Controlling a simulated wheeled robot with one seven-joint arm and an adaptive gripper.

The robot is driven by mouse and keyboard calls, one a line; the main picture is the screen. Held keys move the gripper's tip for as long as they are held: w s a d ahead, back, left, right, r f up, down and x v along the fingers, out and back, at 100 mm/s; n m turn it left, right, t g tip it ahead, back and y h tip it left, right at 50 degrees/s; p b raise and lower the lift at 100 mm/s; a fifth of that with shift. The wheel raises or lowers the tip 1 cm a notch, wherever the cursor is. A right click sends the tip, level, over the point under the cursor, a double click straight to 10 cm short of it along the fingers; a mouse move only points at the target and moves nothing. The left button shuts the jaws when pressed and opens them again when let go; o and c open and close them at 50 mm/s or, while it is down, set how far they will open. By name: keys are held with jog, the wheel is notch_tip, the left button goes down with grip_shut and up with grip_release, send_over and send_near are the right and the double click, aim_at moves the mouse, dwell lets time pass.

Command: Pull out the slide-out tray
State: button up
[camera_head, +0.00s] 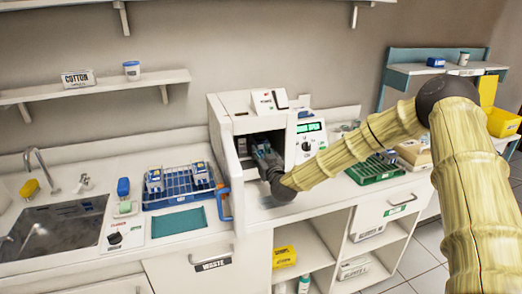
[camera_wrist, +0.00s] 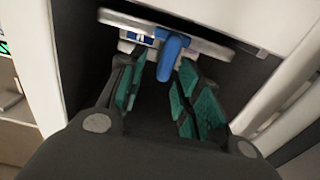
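The slide-out tray (camera_wrist: 208,44) shows in the wrist view as a pale, flat edge inside the dark chamber of a white machine (camera_head: 229,105). A blue handle (camera_wrist: 171,57) sticks out from its front toward me. My gripper (camera_wrist: 163,74) is open, with its teal finger pads on either side of the handle. The handle's end lies between the fingertips, with a visible gap on both sides. In the head view my gripper (camera_head: 262,150) reaches into the machine's open front; the tray is hidden there behind it and the machine's wall.
The machine's open door (camera_head: 232,188) with a blue handle stands out at the left of the opening. A blue rack (camera_head: 178,198) with packs and a teal mat (camera_head: 179,222) lie left on the counter. A green tray (camera_head: 374,171) lies to the right. Chamber walls are close around my gripper.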

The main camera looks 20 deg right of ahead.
jog(key=shift+w+a, duration=0.2)
jog(key=shift+w, duration=0.75)
jog(key=shift+d, duration=0.1)
